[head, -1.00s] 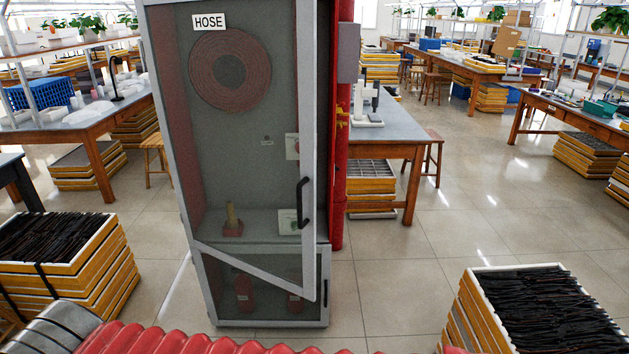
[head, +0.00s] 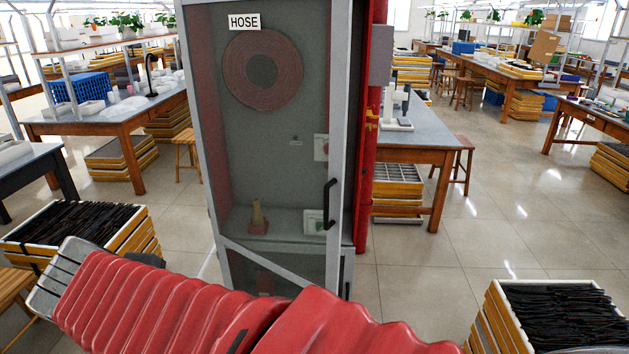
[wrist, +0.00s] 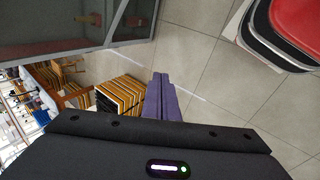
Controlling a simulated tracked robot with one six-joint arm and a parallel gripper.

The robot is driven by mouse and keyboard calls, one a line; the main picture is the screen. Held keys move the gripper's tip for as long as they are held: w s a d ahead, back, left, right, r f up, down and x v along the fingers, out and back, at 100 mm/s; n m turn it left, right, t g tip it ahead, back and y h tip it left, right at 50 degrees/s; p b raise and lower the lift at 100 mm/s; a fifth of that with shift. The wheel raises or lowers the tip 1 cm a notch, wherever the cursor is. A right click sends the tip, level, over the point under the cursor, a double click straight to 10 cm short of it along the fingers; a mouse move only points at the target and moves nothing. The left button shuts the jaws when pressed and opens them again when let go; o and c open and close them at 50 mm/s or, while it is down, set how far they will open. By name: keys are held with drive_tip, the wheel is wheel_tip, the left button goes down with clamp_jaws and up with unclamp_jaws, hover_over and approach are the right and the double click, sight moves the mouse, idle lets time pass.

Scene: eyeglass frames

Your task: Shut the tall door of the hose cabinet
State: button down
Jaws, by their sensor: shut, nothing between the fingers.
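The hose cabinet (head: 361,255) stands in the middle of the head view, grey-framed with a red right side. Its tall glazed door (head: 338,120) is ajar: the handle side on the right stands out toward me, and the bottom edge slants away from the left side. The black handle (head: 329,204) is on the door's right edge. A hose reel shows through the glass. My gripper (wrist: 160,80) shows in the wrist view with its purple fingers together and empty, apart from the cabinet frame at upper left. In the head view my red-sleeved arm hides the cabinet's lower part.
Stacked crates with dark frames stand at left (head: 75,235) and at lower right (head: 545,315). A workbench (head: 437,142) is behind the cabinet on the right, and another (head: 110,125) on the left.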

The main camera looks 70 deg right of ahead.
drive_tip(key=s+d+r+n+g+h, duration=0.2)
drive_tip(key=d+n, duration=0.1)
drive_tip(key=d, duration=0.8)
drive_tip(key=s+d+r+n+g+h, duration=0.2)
drive_tip(key=s+d+n+h, duration=0.1)
drive_tip(key=d, duration=0.8)
drive_tip(key=s+d+r+n+g+h, duration=0.2)
drive_tip(key=d+n, duration=0.3)
drive_tip(key=d, duration=0.7)
drive_tip(key=shift+s+g+h, duration=0.5)
drive_tip(key=shift+s+h, duration=0.1)
drive_tip(key=shift+d+f, duration=0.1)
drive_tip(key=shift+d, duration=0.05)
approach(321, 179)
drive_tip(key=x, duration=0.4)
drive_tip(key=shift+s+d+f, duration=0.15)
drive_tip(key=shift+s+f, duration=0.05)
drive_tip(key=shift+f, duration=0.15)
drive_tip(key=shift+s+d, duration=0.15)
drive_tip(key=shift+d, duration=0.6)
